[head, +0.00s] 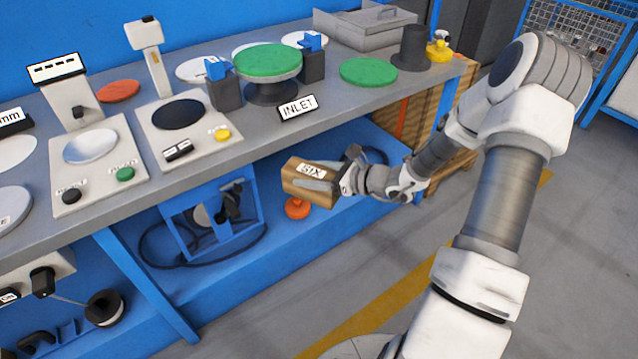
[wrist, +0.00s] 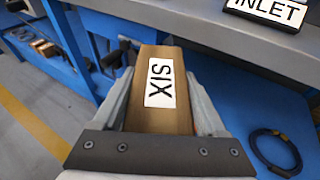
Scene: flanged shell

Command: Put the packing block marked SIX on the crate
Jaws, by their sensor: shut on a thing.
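The packing block (head: 308,193) is brown with a white label reading SIX. My gripper (head: 318,184) is shut on it and holds it in the air in front of the bench. In the wrist view the block (wrist: 160,119) sits between both fingers of my gripper (wrist: 160,90), its label facing the camera. A brown slatted wooden crate (head: 458,163) stands at the bench's right end, partly hidden behind my arm.
The grey bench top (head: 335,115) is just above and behind the block, with an INLET sign (head: 298,107) at its front edge. Below are a blue shelf (head: 270,248), an orange-red knob-like object (head: 297,208) and a blue stand (head: 212,222). Open floor lies in front.

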